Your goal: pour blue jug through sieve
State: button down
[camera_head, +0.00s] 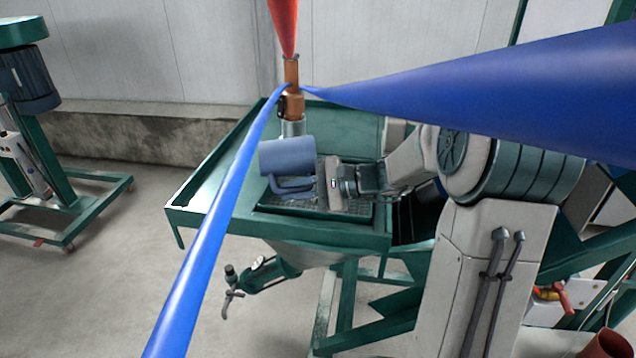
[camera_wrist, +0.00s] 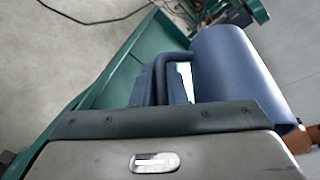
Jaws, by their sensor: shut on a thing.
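The blue jug (camera_head: 287,157) lies tipped on its side in the air above the green hopper table. My gripper (camera_head: 310,187) is shut on the jug's handle, to the right of and below the jug body. In the wrist view the jug (camera_wrist: 232,70) and its handle show beyond my gripper (camera_wrist: 172,85). The dark sieve grate (camera_head: 350,212) is set in the table under my gripper and the jug. The jug's mouth and contents are hidden, and no stream is visible.
The green table (camera_head: 190,217) has raised sides, with a valve (camera_head: 240,280) below it. Blue hoses (camera_head: 225,210) and a red cone (camera_head: 283,25) meet at a copper fitting (camera_head: 292,100) behind the jug. A green machine stand (camera_head: 60,180) is at left. Floor between is clear.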

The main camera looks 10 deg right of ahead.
jog(key=shift+d+r+t+y+b, duration=0.15)
jog(key=shift+r+y+b, duration=0.15)
jog(key=shift+y, duration=0.25)
jog(key=shift+a+r+t+y+b, duration=0.1)
jog(key=shift+r+t+y+b, duration=0.1)
jog(key=shift+y+b, duration=0.25)
dwell(0.8)
